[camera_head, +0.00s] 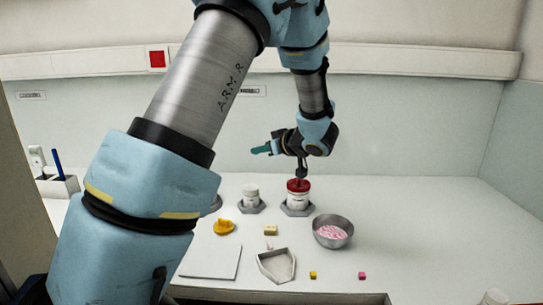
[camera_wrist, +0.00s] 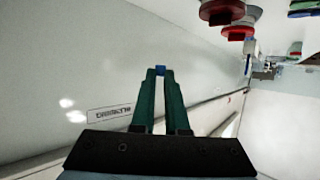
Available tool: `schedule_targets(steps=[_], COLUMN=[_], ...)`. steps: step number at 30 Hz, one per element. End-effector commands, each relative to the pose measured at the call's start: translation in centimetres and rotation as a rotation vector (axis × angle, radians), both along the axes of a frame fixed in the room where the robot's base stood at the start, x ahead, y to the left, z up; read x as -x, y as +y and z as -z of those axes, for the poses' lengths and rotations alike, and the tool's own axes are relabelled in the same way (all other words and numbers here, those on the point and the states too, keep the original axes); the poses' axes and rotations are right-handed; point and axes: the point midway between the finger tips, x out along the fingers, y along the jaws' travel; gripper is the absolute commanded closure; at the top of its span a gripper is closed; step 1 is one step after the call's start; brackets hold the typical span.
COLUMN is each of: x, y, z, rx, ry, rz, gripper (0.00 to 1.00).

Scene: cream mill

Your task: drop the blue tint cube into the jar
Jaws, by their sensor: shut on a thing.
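My gripper (camera_head: 262,149) is raised above the back of the worktop, its green fingers pointing left and roughly level. In the wrist view, my gripper (camera_wrist: 160,72) is shut on a small blue cube (camera_wrist: 160,69) between the fingertips. The cube is too small to make out in the head view. A white jar with a red top (camera_head: 298,197) stands in a grey holder, below and right of the fingertips. A second white jar (camera_head: 250,193) stands in a holder to its left. A third grey holder is mostly hidden behind my arm. Red-topped items (camera_wrist: 222,10) show at the wrist view's upper right.
A metal bowl (camera_head: 345,241) with pink contents stands right of the jars. In front lie a yellow round thing (camera_head: 224,227), a tan block (camera_head: 270,230), a grey scoop-shaped tray (camera_head: 262,264), a yellow cube (camera_head: 313,275) and a pink cube (camera_head: 362,275). The right worktop is mostly clear.

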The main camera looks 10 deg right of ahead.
Motion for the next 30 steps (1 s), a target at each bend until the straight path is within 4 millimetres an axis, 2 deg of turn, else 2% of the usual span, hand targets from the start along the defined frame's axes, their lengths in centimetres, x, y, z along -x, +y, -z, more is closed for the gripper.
schedule_targets(steps=[5, 18, 30], x=[-0.1, 0.0, 0.0], y=[0.1, 0.1, 0.1], z=[1.0, 5.5, 5.9], rx=[0.000, 0.000, 0.001], ry=[0.001, 0.000, 0.001], rz=[-0.003, -0.001, -0.001], gripper=[1.00, 1.00, 1.00])
